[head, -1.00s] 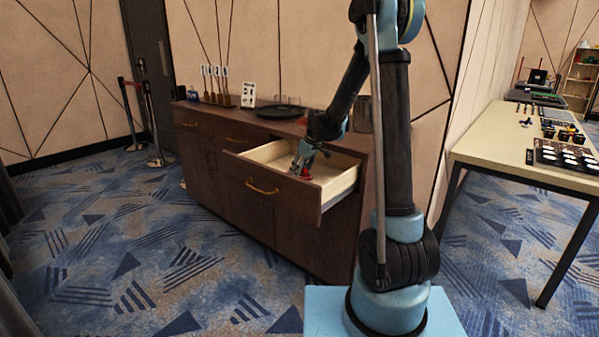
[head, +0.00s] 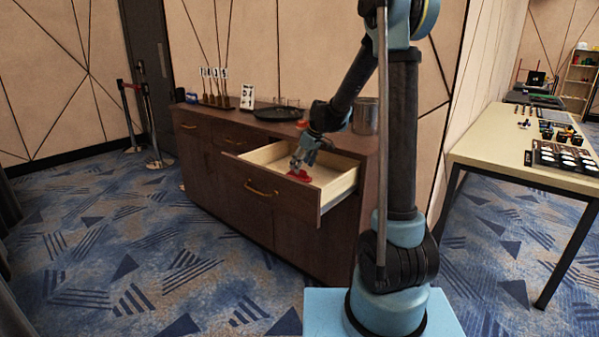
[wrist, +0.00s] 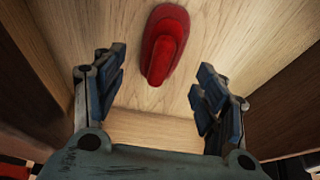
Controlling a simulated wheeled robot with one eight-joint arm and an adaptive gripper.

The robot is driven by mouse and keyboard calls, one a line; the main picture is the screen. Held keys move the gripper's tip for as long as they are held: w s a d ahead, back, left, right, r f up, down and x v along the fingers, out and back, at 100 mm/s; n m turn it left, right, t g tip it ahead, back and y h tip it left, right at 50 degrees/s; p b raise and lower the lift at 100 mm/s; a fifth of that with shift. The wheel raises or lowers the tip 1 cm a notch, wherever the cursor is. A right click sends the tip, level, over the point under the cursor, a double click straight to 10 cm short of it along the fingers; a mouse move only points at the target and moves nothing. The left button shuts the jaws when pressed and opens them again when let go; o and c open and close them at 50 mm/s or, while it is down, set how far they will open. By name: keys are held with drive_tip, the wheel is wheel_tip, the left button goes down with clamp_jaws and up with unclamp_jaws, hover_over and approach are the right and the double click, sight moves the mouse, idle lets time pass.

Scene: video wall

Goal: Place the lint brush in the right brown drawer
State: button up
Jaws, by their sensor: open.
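The right brown drawer (head: 338,189) of the dark wooden cabinet is pulled open, with a pale wood inside. The red lint brush (wrist: 164,44) lies on the drawer's floor in the wrist view, ahead of the fingers and not between the pads. In the head view its red part (head: 300,176) shows just below my gripper, partly hidden. My gripper (wrist: 160,98) is open and empty, with its fingers apart above the drawer's floor. In the head view my gripper (head: 298,164) is over the drawer's inside.
The brown cabinet top (head: 240,112) holds a black tray (head: 278,113), a metal pot (head: 366,116) and a stand with several upright items (head: 216,88). A beige table (head: 490,140) with small objects stands at the right. Drawer walls lie close around my gripper.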

drive_tip(key=v, duration=0.7)
drive_tip(key=s+d+r+m, duration=0.2)
drive_tip(key=s+d, duration=0.5)
drive_tip(key=s, duration=0.3)
drive_tip(key=s+d+f+m+h, duration=0.1)
drive_tip(key=s+d+f+m, duration=0.1)
drive_tip(key=s, duration=0.7)
drive_tip(key=s+d+f+m+h, duration=0.1)
drive_tip(key=s+d+f+m, duration=0.2)
drive_tip(key=s, duration=0.7)
drive_tip(key=s+d+f+m+h, duration=0.1)
drive_tip(key=s+d+f+m, duration=0.2)
drive_tip(key=s, duration=0.7)
drive_tip(key=d+f, duration=0.2)
drive_tip(key=d, duration=0.2)
drive_tip(key=shift+d+f+g, duration=0.3)
drive_tip(key=shift+d+f, duration=0.05)
drive_tip(key=shift+w+f, duration=0.2)
drive_tip(key=shift+w, duration=0.2)
